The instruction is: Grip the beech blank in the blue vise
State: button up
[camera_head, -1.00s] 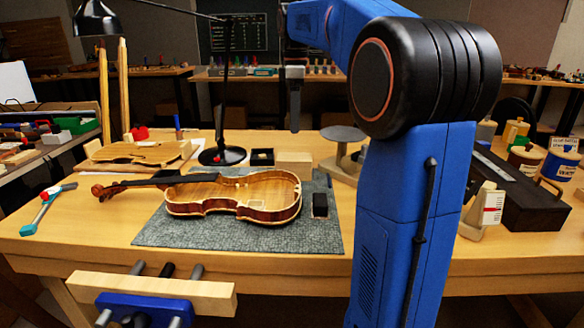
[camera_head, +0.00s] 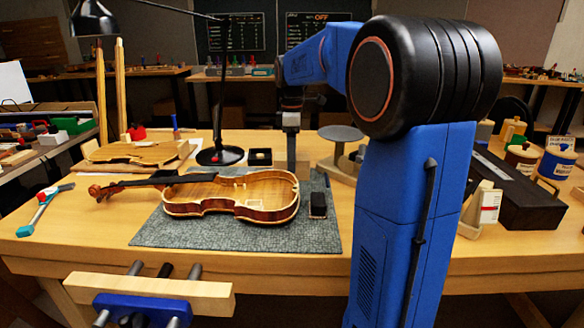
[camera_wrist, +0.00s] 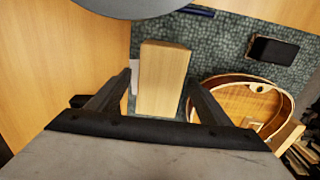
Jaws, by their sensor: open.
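The blue vise (camera_head: 138,307) is at the bench's front left. Its pale wooden jaw (camera_head: 205,293) stands apart from the bench edge, with rods across an empty gap.
The violin (camera_head: 235,196) lies on the grey mat (camera_head: 240,238), close to my gripper. A small black tray (camera_head: 259,158) is left of the blank, and a round-topped stand (camera_head: 341,133) is to its right. A black block (camera_head: 318,205) lies on the mat.

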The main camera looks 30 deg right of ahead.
jog(key=shift+f, duration=0.5)
jog(key=c, duration=1.4)
notch_tip(320, 180, up, 10)
jog(key=shift+r, duration=0.1)
